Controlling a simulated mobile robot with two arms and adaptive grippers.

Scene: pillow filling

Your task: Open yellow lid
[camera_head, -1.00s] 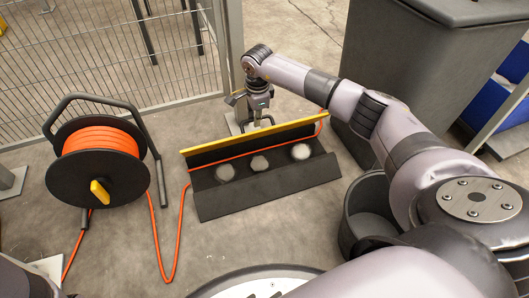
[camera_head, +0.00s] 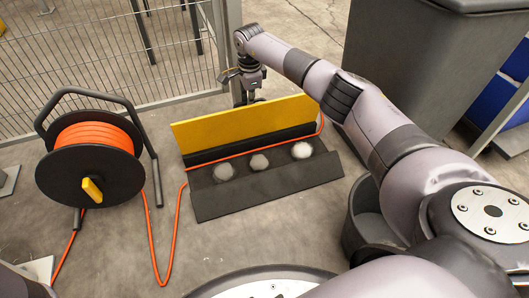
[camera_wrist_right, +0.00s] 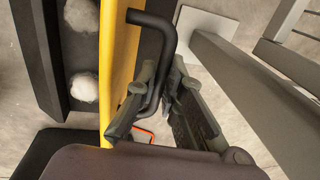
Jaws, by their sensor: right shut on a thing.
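The yellow lid (camera_head: 240,125) stands raised along the back of a dark, low trough on the floor, its broad yellow face toward the head camera. In the right wrist view, the lid (camera_wrist_right: 122,65) shows as a narrow yellow strip with a black bent handle (camera_wrist_right: 152,20) beside it. My right gripper (camera_head: 247,97) is behind the lid. In the wrist view, its fingers (camera_wrist_right: 155,90) are shut on the handle. In the head view, the lid hides the handle and fingertips. My left gripper is out of view.
The trough (camera_head: 290,186) holds several white fluffy lumps (camera_head: 259,163). An orange cable (camera_head: 180,215) runs along it from a reel (camera_head: 90,165) at left. A wire fence (camera_head: 110,50) stands behind, and a large grey bin (camera_head: 425,75) at right.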

